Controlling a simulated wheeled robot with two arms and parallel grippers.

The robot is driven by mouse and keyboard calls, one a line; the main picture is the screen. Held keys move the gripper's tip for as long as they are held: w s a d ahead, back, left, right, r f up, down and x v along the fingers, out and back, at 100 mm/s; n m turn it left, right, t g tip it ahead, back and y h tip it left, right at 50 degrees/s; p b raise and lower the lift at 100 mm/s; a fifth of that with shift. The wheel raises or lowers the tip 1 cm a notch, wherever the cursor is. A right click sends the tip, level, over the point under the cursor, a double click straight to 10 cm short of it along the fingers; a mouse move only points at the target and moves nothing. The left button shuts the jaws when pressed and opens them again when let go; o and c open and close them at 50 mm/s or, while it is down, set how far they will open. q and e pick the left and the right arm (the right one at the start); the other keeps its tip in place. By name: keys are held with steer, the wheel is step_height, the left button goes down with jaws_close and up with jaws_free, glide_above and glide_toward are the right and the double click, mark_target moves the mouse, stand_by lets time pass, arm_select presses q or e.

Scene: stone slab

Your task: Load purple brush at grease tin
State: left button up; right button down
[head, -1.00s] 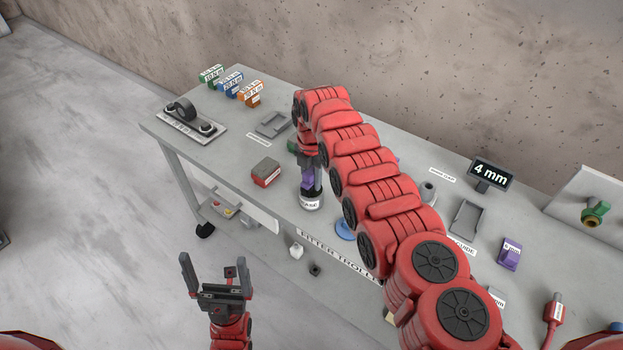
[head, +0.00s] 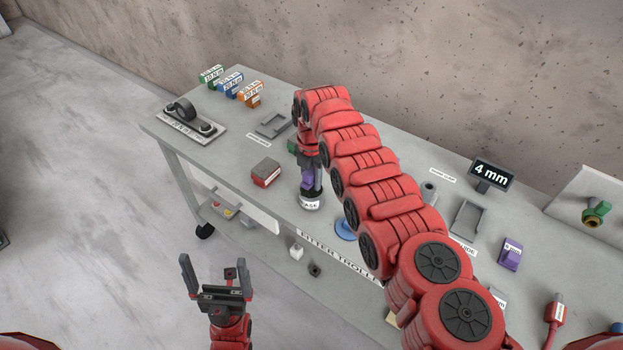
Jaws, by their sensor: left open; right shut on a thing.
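My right gripper (head: 309,165) is shut on the purple brush (head: 308,183) and points down at the grease tin. The grease tin (head: 310,204) is a small round tin with a white label, standing near the trolley's front edge. The brush's lower end is at the tin's dark top; whether it is dipped inside or only touching I cannot tell. My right arm hides part of the brush and the table behind it. My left gripper (head: 217,283) is open and empty, held in front of the trolley, apart from everything.
The grey trolley top (head: 230,142) carries a red-grey block (head: 266,172) left of the tin. Green, blue and orange boxes (head: 250,94) stand at the back left. A purple block (head: 510,255), a grey tray (head: 468,219) and a 4 mm sign (head: 490,175) are on the right.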

mark_target(312, 169)
steer(key=shift+s, duration=0.1)
step_height(312, 169, up, 2)
steer(key=shift+r+p, duration=0.1)
steer(key=shift+p, duration=0.65)
step_height(312, 169, up, 2)
steer(key=shift+r+p, duration=0.1)
steer(key=shift+p, duration=0.35)
steer(key=shift+r, duration=1.3)
